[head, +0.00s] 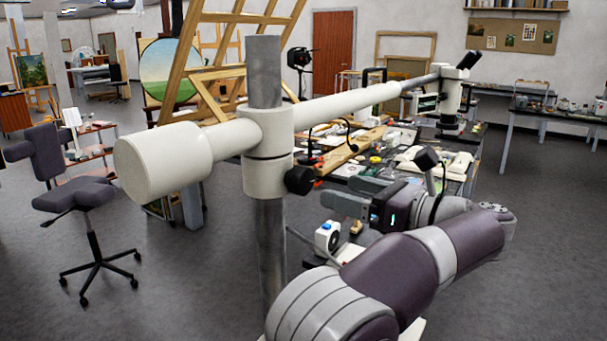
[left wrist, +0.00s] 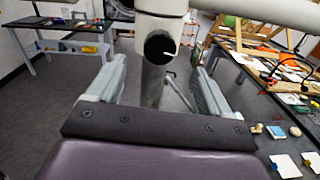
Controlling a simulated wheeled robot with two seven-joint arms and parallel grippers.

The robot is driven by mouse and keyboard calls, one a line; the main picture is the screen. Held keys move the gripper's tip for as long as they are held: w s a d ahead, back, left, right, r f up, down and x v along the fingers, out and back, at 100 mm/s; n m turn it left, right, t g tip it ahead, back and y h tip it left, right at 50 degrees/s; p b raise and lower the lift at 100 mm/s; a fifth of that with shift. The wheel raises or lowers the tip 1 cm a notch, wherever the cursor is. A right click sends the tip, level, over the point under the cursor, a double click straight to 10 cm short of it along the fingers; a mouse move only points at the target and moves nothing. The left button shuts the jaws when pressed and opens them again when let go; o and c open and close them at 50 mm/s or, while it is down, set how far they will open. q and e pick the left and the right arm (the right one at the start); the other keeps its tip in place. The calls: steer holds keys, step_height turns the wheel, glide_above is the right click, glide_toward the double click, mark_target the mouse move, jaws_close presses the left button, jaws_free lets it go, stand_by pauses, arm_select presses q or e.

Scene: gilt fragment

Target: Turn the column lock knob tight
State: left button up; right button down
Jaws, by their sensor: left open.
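The column lock knob (head: 299,180) is a black round knob on the right side of the white collar (head: 266,168) that sits around a grey metal column (head: 270,245). In the left wrist view the knob (left wrist: 159,47) faces me, with a small white line on its face. My left gripper (head: 338,192) is open and empty, just right of the knob and apart from it. In the left wrist view its two fingers (left wrist: 158,66) stand wide apart to either side of the column, with the knob between and beyond them. My right gripper is not in view.
A long white boom (head: 340,107) runs through the collar, with a thick white cylinder (head: 165,160) at its left end and a microscope head (head: 455,95) at its right. A cluttered dark table (head: 465,188) lies behind my gripper. A saddle chair (head: 85,195) stands left on open floor.

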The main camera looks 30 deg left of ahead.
mark_target(307, 181)
arm_select(q)
steer(key=a, duration=0.2)
steer(key=a+p, duration=0.1)
steer(key=a, duration=0.2)
steer(key=w+a, duration=0.1)
steer(key=a, duration=0.2)
steer(key=shift+a+p, duration=0.1)
steer(key=shift+p, duration=0.3)
steer(key=shift+a, duration=0.15)
steer(key=shift+w+a+f, duration=0.1)
steer(key=c, duration=1)
